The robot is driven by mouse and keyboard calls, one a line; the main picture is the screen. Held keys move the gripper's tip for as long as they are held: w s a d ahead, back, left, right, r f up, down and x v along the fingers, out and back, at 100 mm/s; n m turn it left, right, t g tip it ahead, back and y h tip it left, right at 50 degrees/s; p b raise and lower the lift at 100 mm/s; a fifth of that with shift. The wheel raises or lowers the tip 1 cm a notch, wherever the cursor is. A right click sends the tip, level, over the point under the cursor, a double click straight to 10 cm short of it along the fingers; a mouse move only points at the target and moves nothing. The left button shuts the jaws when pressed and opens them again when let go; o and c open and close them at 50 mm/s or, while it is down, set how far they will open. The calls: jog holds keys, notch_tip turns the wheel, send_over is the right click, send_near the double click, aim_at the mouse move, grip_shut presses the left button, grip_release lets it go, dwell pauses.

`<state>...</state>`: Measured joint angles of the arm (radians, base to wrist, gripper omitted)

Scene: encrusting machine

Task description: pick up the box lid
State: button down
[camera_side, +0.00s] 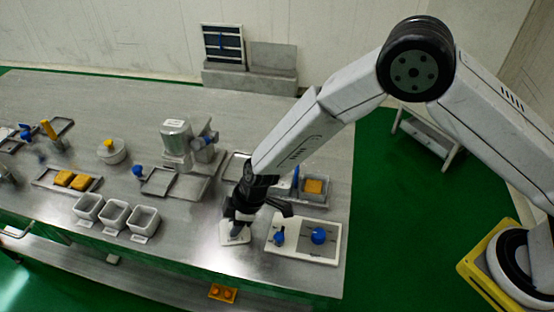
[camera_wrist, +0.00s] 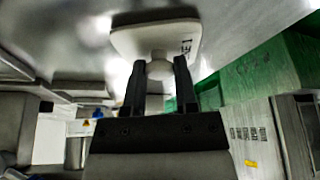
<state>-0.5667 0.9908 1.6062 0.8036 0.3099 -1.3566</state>
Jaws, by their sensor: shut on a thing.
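The box lid (camera_side: 235,236) is a white, rounded rectangular plate at the front right part of the steel table in the side view. My gripper (camera_side: 240,220) points down over it and hides part of it. In the wrist view the lid (camera_wrist: 130,40) spans the area beyond the fingertips, with dark lettering on its right side. My gripper (camera_wrist: 159,78) is shut on the lid's pale round knob (camera_wrist: 159,68), one finger on each side. I cannot tell whether the lid touches the table or is slightly above it.
A white panel (camera_side: 328,253) with blue knobs stands just right of the lid. Several small grey bins (camera_side: 115,213) are left of it. A metal machine (camera_side: 177,138) and a tray with an orange block (camera_side: 314,186) are behind. The table's front edge is close.

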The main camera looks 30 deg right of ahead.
jog(key=shift+r, duration=0.15)
jog(key=shift+r, duration=0.95)
jog(key=s+d+r, duration=0.7)
jog(key=s+r, duration=0.3)
jog(key=s, duration=0.2)
jog(key=shift+r, duration=0.4)
jog(key=shift+d, duration=0.1)
jog(key=w+d+f+m+t, duration=0.1)
jog(key=w+d+m, duration=0.3)
jog(key=w+d, duration=0.7)
jog(key=d, duration=0.4)
jog(key=shift+w+d+f+m+t+h, duration=0.2)
jog(key=shift+d+f+m+t+h, duration=0.1)
jog(key=shift+f+h, duration=0.1)
jog(key=shift+f, duration=0.1)
